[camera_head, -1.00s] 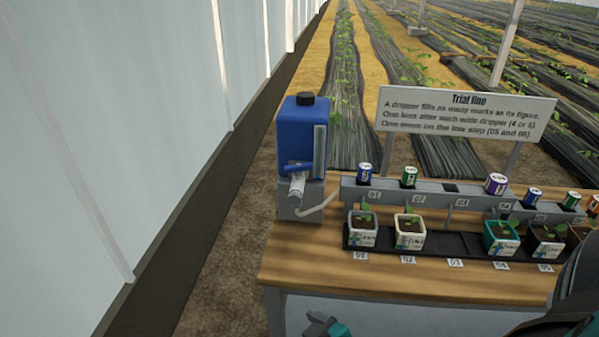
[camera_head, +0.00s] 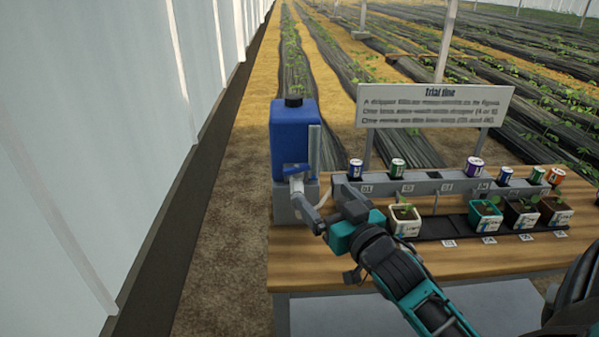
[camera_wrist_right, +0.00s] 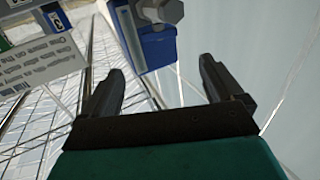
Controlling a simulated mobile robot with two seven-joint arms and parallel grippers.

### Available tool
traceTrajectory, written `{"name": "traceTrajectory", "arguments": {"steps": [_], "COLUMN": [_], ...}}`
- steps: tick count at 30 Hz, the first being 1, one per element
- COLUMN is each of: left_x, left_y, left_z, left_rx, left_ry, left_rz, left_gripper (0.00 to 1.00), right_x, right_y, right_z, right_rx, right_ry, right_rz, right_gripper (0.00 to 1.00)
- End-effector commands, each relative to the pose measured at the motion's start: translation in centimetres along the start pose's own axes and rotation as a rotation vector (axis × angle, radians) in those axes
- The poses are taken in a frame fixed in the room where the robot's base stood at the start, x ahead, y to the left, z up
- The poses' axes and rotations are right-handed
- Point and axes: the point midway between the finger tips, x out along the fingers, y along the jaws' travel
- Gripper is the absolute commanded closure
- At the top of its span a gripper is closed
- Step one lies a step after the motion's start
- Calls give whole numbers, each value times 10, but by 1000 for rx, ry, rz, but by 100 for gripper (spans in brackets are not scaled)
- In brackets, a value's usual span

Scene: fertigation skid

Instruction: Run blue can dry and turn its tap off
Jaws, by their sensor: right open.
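The blue can (camera_head: 293,140) with a black cap stands upright on a grey stand at the table's left end. A pale strip runs down its right side; I cannot read a level in it. Its tap (camera_head: 297,187) is at the low front, with a blue lever (camera_head: 295,169) lying roughly crosswise over the pale spout. My right gripper (camera_head: 323,203) is open and empty, just right of and below the tap, apparently apart from it. In the right wrist view the can (camera_wrist_right: 158,48) shows beyond the open fingers (camera_wrist_right: 165,80). My left gripper is not in view.
A grey rail (camera_head: 420,186) carries several small cans, with potted seedlings in a black tray (camera_head: 455,228) below. My right arm hides the tray's left end. A sign (camera_head: 435,106) stands behind. The wooden table (camera_head: 510,256) is clear in front.

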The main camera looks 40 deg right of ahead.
Motion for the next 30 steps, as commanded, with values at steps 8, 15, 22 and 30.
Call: {"name": "traceTrajectory", "arguments": {"steps": [8,15,22,30], "left_x": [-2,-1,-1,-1], "left_y": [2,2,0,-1], "left_z": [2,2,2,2], "left_rx": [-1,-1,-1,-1], "left_ry": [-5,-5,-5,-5], "left_rz": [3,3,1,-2], "left_gripper": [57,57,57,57], "right_x": [44,86,113,122], "right_y": [0,0,-1,-1], "right_z": [0,0,1,2], "right_rx": [-1,-2,-1,-2], "right_ry": [0,-1,-3,-5], "right_rz": [-1,-1,-2,-2], "right_gripper": [6,6,6,6]}}
